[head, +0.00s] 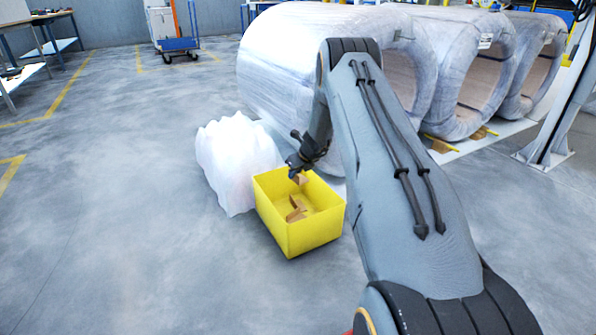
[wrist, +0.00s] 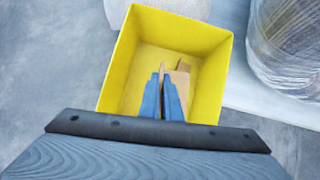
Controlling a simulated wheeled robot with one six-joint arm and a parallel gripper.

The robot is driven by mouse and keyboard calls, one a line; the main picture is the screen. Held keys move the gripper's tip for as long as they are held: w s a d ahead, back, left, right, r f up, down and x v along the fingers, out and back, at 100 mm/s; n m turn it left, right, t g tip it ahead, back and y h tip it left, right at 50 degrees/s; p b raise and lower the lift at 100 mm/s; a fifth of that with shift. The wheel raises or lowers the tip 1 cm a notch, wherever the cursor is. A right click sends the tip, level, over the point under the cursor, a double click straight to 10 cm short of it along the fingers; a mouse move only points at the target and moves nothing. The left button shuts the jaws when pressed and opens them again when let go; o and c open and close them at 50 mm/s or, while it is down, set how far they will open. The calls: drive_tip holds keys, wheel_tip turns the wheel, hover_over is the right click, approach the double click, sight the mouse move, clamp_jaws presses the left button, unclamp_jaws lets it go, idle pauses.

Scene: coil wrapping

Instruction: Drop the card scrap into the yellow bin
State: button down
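The yellow bin (head: 312,232) stands open on the floor in the head view, and its walls frame the wrist view (wrist: 121,73). My gripper (head: 297,171) is over the bin opening, pointing down. In the wrist view its two fingers (wrist: 163,88) are close together with a thin brown card scrap (wrist: 162,70) between them. In the head view the scrap (head: 300,179) shows just below the fingertips, above the bin's inside. Other brown card pieces (head: 296,209) lie at the bottom of the bin.
A heap of white wrapping film (head: 236,165) stands against the bin's left side. Large wrapped coils (head: 300,65) stand behind, in a row to the right. Open grey floor lies to the left and in front.

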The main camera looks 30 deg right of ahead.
drive_tip(key=shift+w+d+f+m+h, duration=0.1)
drive_tip(key=shift+w+d+m+h, duration=0.1)
drive_tip(key=shift+d+m, duration=0.25)
drive_tip(key=shift+w+d+m+h, duration=0.2)
drive_tip(key=shift+d+m, duration=0.05)
drive_tip(key=shift+d, duration=0.35)
drive_tip(key=shift+f+b, duration=1.5)
drive_tip(key=shift+f, duration=1.45)
drive_tip(key=c, duration=1.9)
unclamp_jaws()
drive_tip(key=p+v, duration=0.3)
drive_tip(key=v, duration=0.5)
